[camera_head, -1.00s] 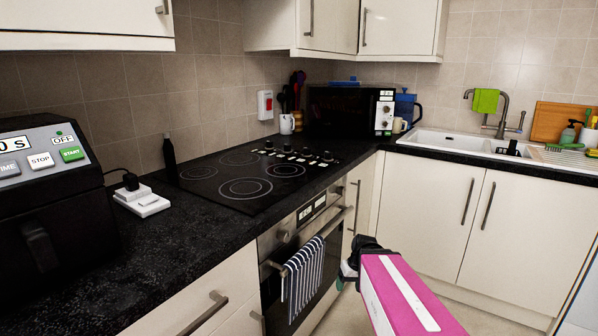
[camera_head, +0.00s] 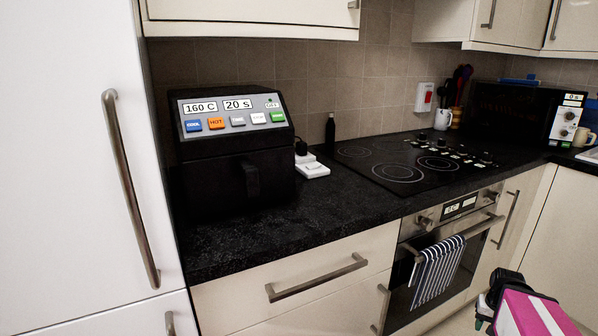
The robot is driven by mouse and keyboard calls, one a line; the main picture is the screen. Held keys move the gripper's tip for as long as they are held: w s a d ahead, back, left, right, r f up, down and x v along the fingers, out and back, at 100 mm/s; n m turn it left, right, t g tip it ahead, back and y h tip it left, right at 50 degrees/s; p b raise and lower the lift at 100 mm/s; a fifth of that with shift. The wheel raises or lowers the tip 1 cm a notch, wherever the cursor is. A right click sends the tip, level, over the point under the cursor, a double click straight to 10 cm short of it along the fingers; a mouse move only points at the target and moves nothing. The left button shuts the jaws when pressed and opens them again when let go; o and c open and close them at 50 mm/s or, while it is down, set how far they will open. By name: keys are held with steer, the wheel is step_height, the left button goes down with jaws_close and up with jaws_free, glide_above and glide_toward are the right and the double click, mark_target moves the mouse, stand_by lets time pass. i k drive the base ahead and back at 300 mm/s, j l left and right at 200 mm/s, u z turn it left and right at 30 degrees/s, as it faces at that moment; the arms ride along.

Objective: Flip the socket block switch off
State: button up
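The white socket block (camera_head: 312,169) lies on the black worktop, just right of the black air fryer. A black plug (camera_head: 301,147) stands at its back end. Its switch is too small to make out. My arm shows at the lower right with a pink link. My gripper (camera_head: 487,308) is at the dark end of it, low in front of the oven and well away from the socket block. Its fingers are too small and dark to tell whether they are open or shut.
The air fryer (camera_head: 238,150) stands left of the block and a black bottle (camera_head: 330,132) behind it. The hob (camera_head: 415,162) is to the right. A striped towel (camera_head: 437,271) hangs on the oven handle. A tall white cupboard (camera_head: 85,120) bounds the left. The worktop before the block is clear.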

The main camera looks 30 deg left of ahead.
mark_target(316, 166)
steer(key=k+u, duration=0.2)
steer(key=u, duration=0.3)
steer(key=k+j+u, duration=0.1)
steer(key=u, duration=0.4)
steer(key=l+u, duration=0.45)
steer(key=k+l+u, duration=0.1)
steer(key=l+u, duration=0.35)
steer(key=l, duration=0.1)
